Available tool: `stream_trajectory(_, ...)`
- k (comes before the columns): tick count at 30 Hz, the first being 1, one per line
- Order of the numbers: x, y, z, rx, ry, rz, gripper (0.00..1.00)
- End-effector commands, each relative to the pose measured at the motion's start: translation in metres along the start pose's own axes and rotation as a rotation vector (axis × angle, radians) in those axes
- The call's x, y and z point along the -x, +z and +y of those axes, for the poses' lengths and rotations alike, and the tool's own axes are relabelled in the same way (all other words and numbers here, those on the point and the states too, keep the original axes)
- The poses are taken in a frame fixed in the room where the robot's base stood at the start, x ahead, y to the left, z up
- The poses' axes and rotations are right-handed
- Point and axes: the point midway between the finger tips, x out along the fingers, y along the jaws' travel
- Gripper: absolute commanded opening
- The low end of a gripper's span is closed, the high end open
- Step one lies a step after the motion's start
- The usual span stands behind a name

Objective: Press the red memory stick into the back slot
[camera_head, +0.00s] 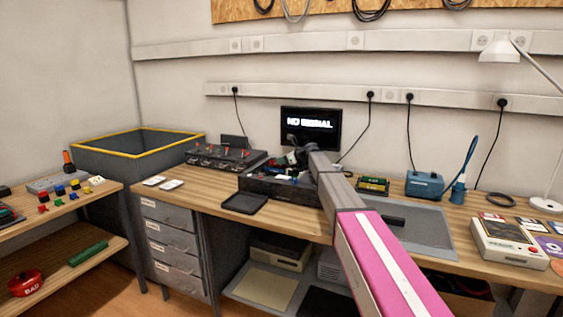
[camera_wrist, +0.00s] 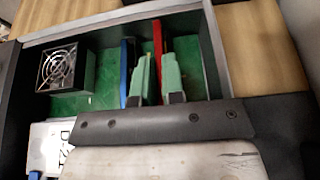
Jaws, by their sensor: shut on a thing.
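The red memory stick (camera_wrist: 157,40) stands on edge between the green fingers of my gripper (camera_wrist: 156,82), which is shut on it. It is over the green board (camera_wrist: 75,103) inside an open dark case. A blue memory stick (camera_wrist: 125,70) stands just left of the left finger, roughly parallel to the red one. The fingers hide the red stick's lower part, so I cannot tell whether it sits in a slot. In the head view, the case (camera_head: 262,188) is on the bench with my arm reaching over it; the red stick cannot be made out there.
A square fan (camera_wrist: 60,68) is left in the case. The case's right wall (camera_wrist: 213,60) is close to the right finger. A black tray (camera_head: 245,203) lies in front; a switch panel (camera_head: 225,157) and monitor (camera_head: 311,127) stand behind. A grey mat (camera_head: 425,232) lies right.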

Motion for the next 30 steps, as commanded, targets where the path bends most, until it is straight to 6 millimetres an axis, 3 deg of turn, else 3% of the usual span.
stream_trajectory(24,-0.0024,-0.0057,0.0002,0.0,0.001,0.003,0.0)
stream_trajectory(27,-0.0025,-0.0059,0.0003,0.0,0.001,0.003,0.35)
stream_trajectory(30,-0.0026,-0.0061,0.0003,0.0,0.001,0.003,0.39)
